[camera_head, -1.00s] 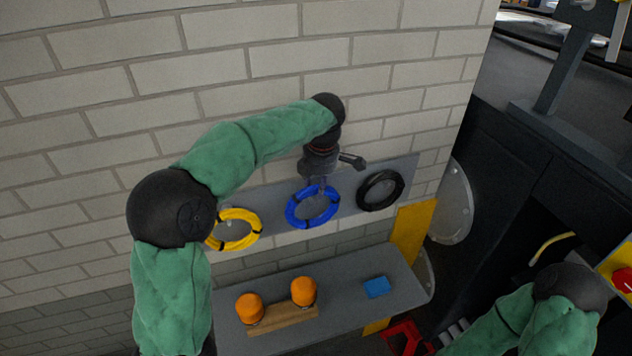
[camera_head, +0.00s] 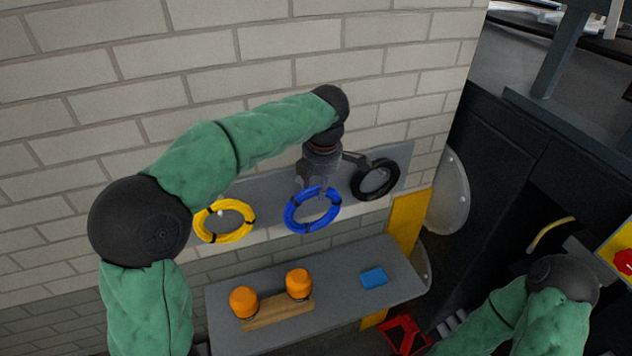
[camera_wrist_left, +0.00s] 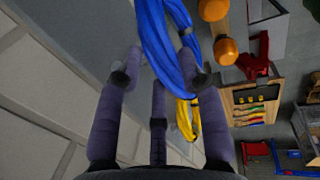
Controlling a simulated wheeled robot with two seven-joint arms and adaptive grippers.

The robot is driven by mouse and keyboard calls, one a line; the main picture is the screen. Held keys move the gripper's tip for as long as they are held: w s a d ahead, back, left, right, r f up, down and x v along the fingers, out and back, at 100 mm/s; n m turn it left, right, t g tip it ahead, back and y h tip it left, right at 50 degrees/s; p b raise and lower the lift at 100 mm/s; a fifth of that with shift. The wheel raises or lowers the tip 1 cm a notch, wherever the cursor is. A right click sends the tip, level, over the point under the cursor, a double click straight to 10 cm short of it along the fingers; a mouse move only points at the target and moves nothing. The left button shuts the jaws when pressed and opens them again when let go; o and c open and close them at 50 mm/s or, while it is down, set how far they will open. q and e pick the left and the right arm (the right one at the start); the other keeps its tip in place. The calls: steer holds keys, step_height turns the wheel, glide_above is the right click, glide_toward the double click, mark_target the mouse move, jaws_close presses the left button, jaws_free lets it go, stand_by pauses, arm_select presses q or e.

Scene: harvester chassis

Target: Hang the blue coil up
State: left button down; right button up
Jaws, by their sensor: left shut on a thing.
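The blue coil (camera_head: 292,215) is a ring with dark bands, upright in front of the grey wall panel (camera_head: 270,192), between the yellow coil (camera_head: 199,228) and the black coil (camera_head: 357,186). My left gripper (camera_head: 318,190) points down from above and is shut on the coil's upper rim. In the left wrist view, the blue coil (camera_wrist_left: 160,45) passes between the fingers (camera_wrist_left: 158,72). I cannot tell whether the coil is on a peg; the gripper hides that part. My right arm shows at the lower right, but its gripper cannot be made out.
A grey shelf (camera_head: 340,292) below the panel holds two orange domes (camera_head: 244,302) on a wooden block (camera_head: 278,314) and a blue block (camera_head: 373,277). A red object (camera_head: 405,336) is below. Dark machinery stands at the right. The brick wall above the panel is bare.

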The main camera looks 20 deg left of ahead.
arm_select(q)
steer(key=shift+s+d+b, duration=0.5)
steer(key=shift+s+d, duration=0.05)
steer(key=shift+s, duration=0.3)
steer(key=shift+s+d+b, duration=0.45)
steer(key=shift+s+d, duration=0.1)
steer(key=shift+s, duration=0.3)
stand_by(0.5)
